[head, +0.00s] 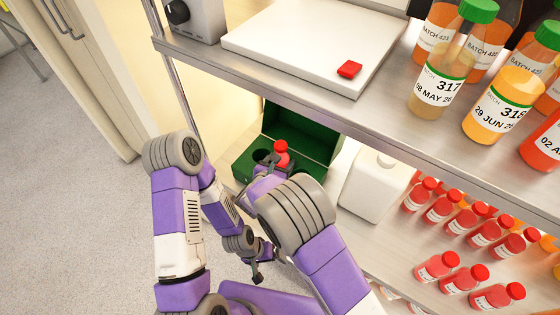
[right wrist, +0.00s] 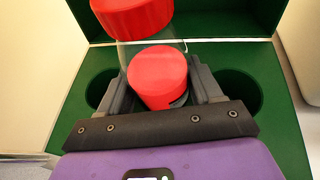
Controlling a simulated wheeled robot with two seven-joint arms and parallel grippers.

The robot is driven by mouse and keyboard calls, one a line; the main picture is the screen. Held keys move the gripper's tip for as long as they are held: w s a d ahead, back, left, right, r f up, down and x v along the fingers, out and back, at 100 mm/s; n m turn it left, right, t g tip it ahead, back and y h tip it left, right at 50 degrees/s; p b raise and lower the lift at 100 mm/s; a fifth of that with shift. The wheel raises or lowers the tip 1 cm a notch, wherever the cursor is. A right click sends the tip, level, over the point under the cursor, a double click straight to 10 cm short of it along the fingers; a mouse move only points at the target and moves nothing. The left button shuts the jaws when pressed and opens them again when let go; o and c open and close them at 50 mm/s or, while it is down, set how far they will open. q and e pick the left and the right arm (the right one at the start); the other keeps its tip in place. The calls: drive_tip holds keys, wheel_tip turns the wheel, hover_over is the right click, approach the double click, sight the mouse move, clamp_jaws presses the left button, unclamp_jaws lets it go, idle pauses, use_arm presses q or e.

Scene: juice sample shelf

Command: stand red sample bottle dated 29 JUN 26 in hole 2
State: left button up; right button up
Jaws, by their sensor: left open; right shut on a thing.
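The red sample bottle (head: 281,148) has a red cap and red contents. My right gripper (head: 274,164) is shut on it, over the green box. In the right wrist view the bottle (right wrist: 158,78) is between the fingers (right wrist: 160,92), its cap (right wrist: 131,14) toward the top. The green box (right wrist: 72,108) shows one dark hole (right wrist: 98,88) left of the gripper and another (right wrist: 240,92) right of it. The box's middle is hidden, so I cannot tell whether the bottle's base is in a hole. No date or hole number is readable. My left gripper (head: 256,273) is open and empty, lower down.
A white jug (head: 374,187) stands right of the box. Several red-capped bottles (head: 437,267) stand further right on the lower shelf. The upper shelf edge (head: 300,99) runs above the box and holds a white plate-like device (head: 300,45) and large bottles (head: 440,78).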

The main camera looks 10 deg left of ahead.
sight(279, 147)
drive_tip(key=shift+s+f, duration=0.15)
drive_tip(key=shift+f, duration=0.2)
drive_tip(key=o, duration=1.3)
drive_tip(key=shift+f, duration=0.2)
wheel_tip(279, 147, up, 11)
drive_tip(key=p, duration=0.4)
drive_tip(key=shift+a, duration=0.1)
